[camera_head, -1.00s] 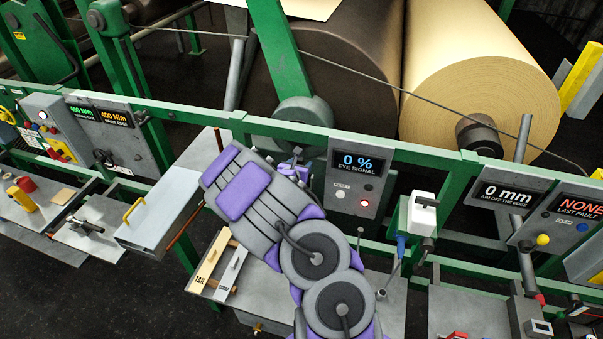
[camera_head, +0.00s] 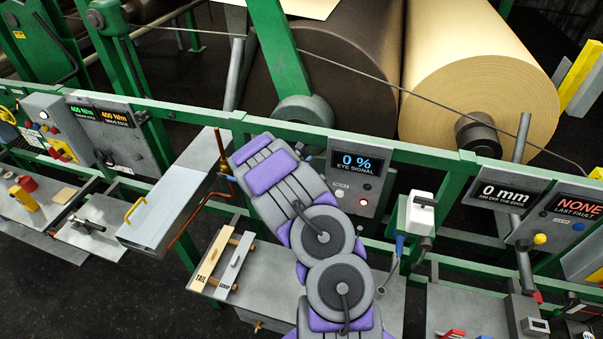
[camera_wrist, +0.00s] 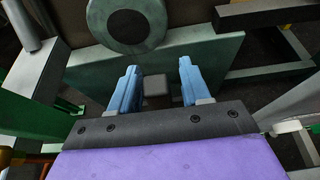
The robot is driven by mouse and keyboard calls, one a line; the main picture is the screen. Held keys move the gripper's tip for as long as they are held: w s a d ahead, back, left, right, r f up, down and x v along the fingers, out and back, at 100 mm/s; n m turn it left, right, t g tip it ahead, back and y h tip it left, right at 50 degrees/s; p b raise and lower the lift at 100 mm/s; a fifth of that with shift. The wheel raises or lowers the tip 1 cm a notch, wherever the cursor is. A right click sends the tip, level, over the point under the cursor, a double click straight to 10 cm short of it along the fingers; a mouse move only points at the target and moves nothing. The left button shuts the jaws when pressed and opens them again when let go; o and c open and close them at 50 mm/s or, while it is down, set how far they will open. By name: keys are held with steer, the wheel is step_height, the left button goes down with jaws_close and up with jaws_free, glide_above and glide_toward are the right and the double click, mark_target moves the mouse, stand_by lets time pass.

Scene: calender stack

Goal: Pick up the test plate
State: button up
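I cannot identify the test plate for certain in either view. In the head view two flat bars, a cream one marked TAIL (camera_head: 208,266) and a grey one (camera_head: 235,262) whose label looks like SCRAP, lie side by side on a grey shelf left of my arm. My gripper (camera_wrist: 158,68) shows in the wrist view with its two blue fingers apart. A small grey block (camera_wrist: 155,86) appears between the fingers; I cannot tell its depth, and nothing is visibly clamped. In the head view my arm hides most of my gripper, near the green rail.
A green rail (camera_head: 420,155) crosses in front of the rolls. The EYE SIGNAL panel (camera_head: 357,172) is close right of my arm. A copper-coloured pipe (camera_head: 200,208) and a grey box with a yellow handle (camera_head: 160,215) are to its left. A white-topped device (camera_head: 422,206) hangs farther right.

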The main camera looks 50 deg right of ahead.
steer(key=shift+a+r, duration=0.2)
steer(key=shift+a, duration=0.45)
steer(key=c, duration=0.7)
steer(key=shift+d, duration=0.15)
jaws_close()
steer(key=shift+d+f, duration=0.15)
steer(key=shift+d, duration=0.2)
steer(key=shift+a, duration=0.15)
